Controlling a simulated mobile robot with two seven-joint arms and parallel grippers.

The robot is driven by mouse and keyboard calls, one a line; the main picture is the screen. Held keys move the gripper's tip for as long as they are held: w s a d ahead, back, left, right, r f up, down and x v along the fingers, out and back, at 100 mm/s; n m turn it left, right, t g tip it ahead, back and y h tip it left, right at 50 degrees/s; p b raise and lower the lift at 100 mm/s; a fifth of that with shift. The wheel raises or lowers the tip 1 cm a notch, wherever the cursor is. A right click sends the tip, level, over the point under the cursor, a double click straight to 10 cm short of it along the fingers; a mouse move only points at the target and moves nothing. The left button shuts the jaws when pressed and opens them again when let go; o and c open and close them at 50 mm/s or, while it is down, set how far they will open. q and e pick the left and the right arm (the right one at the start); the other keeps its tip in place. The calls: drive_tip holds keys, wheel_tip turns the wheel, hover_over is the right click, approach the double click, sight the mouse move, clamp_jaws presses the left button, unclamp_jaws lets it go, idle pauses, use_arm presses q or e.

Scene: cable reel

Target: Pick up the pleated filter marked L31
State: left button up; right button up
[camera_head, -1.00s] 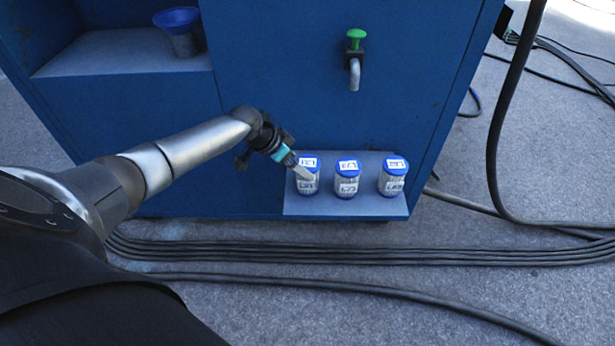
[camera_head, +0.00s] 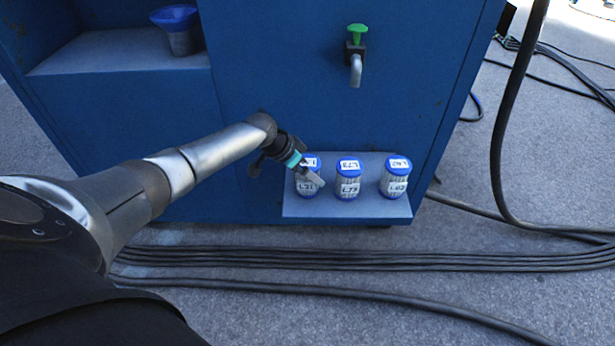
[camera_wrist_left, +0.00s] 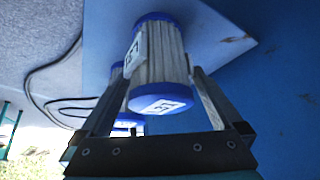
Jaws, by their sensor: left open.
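The pleated filter marked L31 (camera_head: 307,188) is a white pleated cylinder with blue end caps and labels on its top and side. It stands upright, leftmost of three on a low shelf. My left gripper (camera_head: 312,177) reaches it from the upper left and partly hides its top. In the left wrist view the filter (camera_wrist_left: 158,65) appears between the two open fingers (camera_wrist_left: 160,85), one on each side. I cannot tell whether either finger touches it. The filters marked L73 (camera_head: 348,181) and L62 (camera_head: 394,178) stand to its right. My right gripper is out of view.
The low shelf (camera_head: 330,209) juts from a blue cabinet (camera_head: 300,75). A green-topped tap (camera_head: 356,60) is above the filters. A blue-rimmed cup (camera_head: 180,32) stands in an upper-left recess. Black cables (camera_head: 400,262) run along the floor in front, and a thick hose hangs at the right.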

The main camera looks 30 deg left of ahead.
use_arm(q)
drive_tip(key=shift+c, duration=0.4)
drive_tip(key=c, duration=1.5)
drive_tip(key=shift+o, duration=0.2)
drive_tip(key=shift+r, duration=0.15)
drive_tip(key=shift+r, duration=0.15)
drive_tip(key=shift+r+p, duration=0.3)
wheel_tip(320, 180, up, 9)
drive_tip(key=p, duration=0.4)
drive_tip(key=shift+f, duration=0.15)
wheel_tip(320, 180, up, 10)
drive_tip(key=p, duration=0.4)
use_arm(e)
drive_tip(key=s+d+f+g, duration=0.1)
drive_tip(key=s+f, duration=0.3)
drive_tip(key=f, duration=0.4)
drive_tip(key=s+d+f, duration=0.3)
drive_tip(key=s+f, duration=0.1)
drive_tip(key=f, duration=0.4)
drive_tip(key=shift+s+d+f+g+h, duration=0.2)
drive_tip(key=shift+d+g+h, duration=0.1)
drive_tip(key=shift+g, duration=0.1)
